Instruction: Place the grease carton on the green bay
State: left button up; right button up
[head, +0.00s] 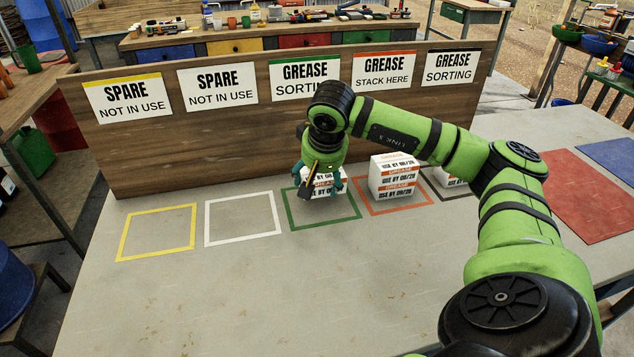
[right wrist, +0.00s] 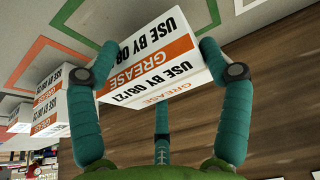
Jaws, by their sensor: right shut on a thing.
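The white grease carton (head: 323,187) with orange GREASE bands is held by my right gripper (head: 319,180) over the green bay (head: 320,224), a green outline on the table. In the right wrist view the teal fingers are closed around the carton (right wrist: 160,65), and part of the green outline (right wrist: 180,8) shows beyond it. The carton looks roughly upright and is towards the back of the bay; I cannot tell whether it touches the table. My left gripper is not in view.
Similar white cartons stand in the orange bay (head: 372,208) and the dark bay to its right, partly behind my right arm. A wooden sign board (head: 150,150) rises behind the bays. The white (head: 240,238) and yellow (head: 157,256) bays are empty.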

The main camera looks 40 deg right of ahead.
aim_at(318, 191)
jog(key=shift+w+a+f, duration=0.15)
notch_tip(318, 191, down, 4)
jog(key=b, duration=0.3)
jog(key=shift+b, duration=0.3)
jog(key=shift+f, duration=0.1)
jog(key=o, duration=1.2)
jog(key=shift+c, duration=0.2)
